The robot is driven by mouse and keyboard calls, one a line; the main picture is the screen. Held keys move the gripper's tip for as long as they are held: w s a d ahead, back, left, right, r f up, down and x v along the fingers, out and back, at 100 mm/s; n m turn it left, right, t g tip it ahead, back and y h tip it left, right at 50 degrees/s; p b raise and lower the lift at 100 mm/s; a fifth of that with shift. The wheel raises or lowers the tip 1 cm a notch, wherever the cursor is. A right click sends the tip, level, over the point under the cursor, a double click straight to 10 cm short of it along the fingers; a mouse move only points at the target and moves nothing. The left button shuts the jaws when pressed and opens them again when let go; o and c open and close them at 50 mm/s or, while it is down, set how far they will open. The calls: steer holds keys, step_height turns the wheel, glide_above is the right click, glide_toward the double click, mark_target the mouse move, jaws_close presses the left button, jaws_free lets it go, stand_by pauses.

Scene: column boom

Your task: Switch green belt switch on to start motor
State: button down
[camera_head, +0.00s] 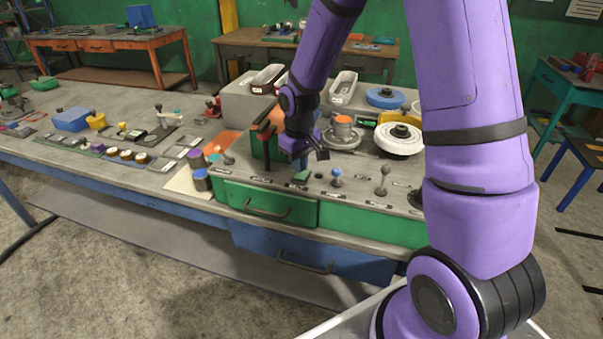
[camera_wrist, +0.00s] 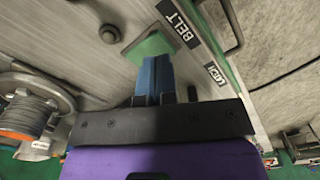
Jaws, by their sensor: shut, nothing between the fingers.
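The green belt switch (camera_head: 301,176) is a small green piece on the grey top of the control bench, above the green drawer. In the wrist view the green switch (camera_wrist: 149,47) lies beside a black label reading BELT (camera_wrist: 179,22). My gripper (camera_head: 301,165) points down right over the switch. Its blue fingers (camera_wrist: 153,68) are together and empty, with their tips at the edge of the green piece. I cannot tell whether they touch it. The fingers partly hide the switch.
A blue-knobbed lever (camera_head: 337,177) and a grey-knobbed lever (camera_head: 383,178) stand to the right. Another lever (camera_head: 228,157) stands to the left. A LATCH label (camera_wrist: 214,74) is near BELT.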

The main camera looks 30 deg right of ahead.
mark_target(299, 177)
steer(key=shift+f, duration=1.25)
stand_by(1.2)
steer(key=shift+r, duration=3.5)
